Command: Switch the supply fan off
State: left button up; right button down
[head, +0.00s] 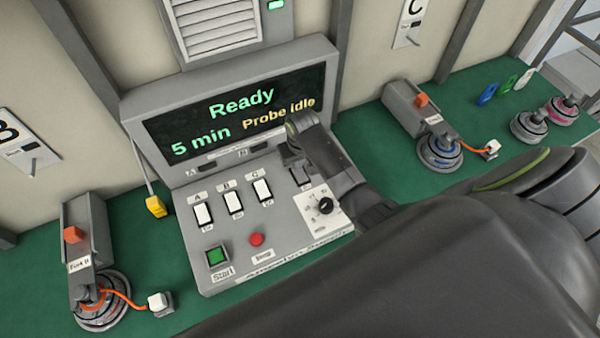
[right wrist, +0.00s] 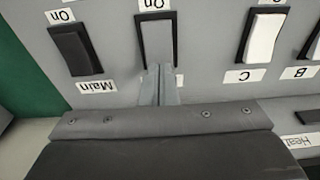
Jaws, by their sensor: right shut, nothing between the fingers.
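The control panel (head: 285,225) has a row of rocker switches. In the right wrist view, where the labels appear upside down, a grey rocker switch (right wrist: 157,40) sits between the dark Main switch (right wrist: 75,50) and the white C switch (right wrist: 263,38). An "On" label shows at its upper end; its name label is mostly hidden behind the fingers. My right gripper (right wrist: 160,75) is shut and empty, its tips at the lower end of the grey rocker; contact is hard to tell. In the head view my right wrist hides part of the row. My left gripper is out of view.
The panel's display (head: 240,112) reads "Ready", "5 min" and "Probe idle". A green Start button (head: 217,256), a red button (head: 256,239) and a black knob (head: 325,205) are close below. A vent grille (head: 215,25) with a green light (head: 276,4) is above.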

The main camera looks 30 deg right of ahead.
jog(key=shift+f+b, duration=0.3)
jog(key=shift+f, duration=0.3)
notch_tip(320, 180, up, 3)
jog(key=p, duration=0.2)
jog(key=shift+f+p, duration=0.15)
jog(key=shift+p, duration=0.15)
jog(key=shift+r, duration=2.2)
